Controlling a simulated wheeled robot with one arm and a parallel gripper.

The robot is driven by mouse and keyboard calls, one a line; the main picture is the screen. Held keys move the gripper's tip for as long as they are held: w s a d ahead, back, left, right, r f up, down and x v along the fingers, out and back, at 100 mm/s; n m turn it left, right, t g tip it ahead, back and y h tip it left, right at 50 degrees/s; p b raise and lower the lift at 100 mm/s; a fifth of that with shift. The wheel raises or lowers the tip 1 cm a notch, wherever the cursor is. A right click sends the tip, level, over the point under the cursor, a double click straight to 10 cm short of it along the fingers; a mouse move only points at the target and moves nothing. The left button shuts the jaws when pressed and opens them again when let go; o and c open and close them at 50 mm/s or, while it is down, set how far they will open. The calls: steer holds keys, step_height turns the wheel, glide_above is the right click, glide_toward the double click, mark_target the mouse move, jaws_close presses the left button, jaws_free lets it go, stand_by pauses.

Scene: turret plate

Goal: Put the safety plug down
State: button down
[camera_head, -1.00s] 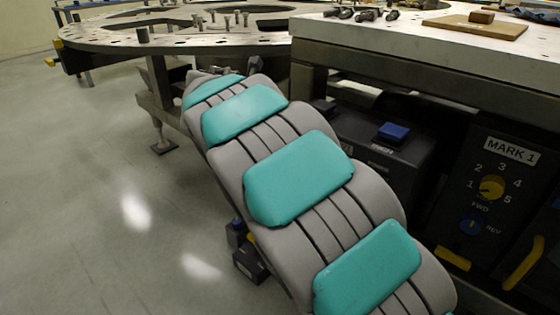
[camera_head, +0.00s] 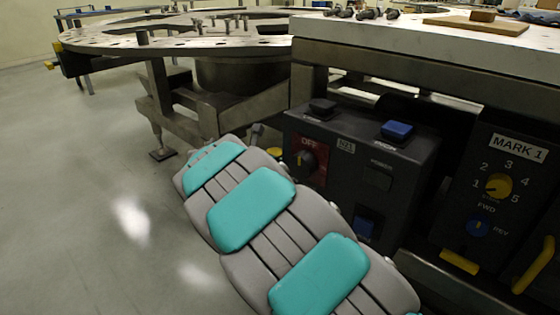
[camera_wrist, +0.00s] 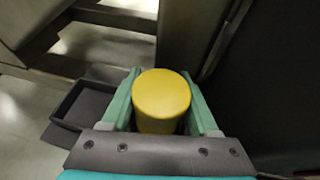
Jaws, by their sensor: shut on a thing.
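The safety plug, a yellow cylinder (camera_wrist: 162,95), stands between the green fingers of my gripper (camera_wrist: 160,76) in the wrist view. The fingers are shut on its sides, and its round flat top faces the camera. Its lower end is hidden.
A dark open tray (camera_wrist: 82,103) lies left of the gripper in the wrist view. The control box has a red OFF panel (camera_head: 308,160) and a blue button (camera_head: 397,130). A MARK 1 panel (camera_head: 510,150) stands right. A round turret plate (camera_head: 100,42) is behind. The left floor is clear.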

steer(key=shift+f, duration=0.35)
steer(key=shift+f, duration=0.15)
steer(key=shift+c, duration=2.2)
jaws_free()
steer(key=shift+s+a+r, duration=0.1)
steer(key=shift+s+r, duration=0.15)
steer(key=shift+r, duration=0.05)
steer(key=p+v, duration=0.1)
steer(key=v, duration=1)
steer(key=shift+s, duration=0.2)
steer(key=shift+a, duration=0.1)
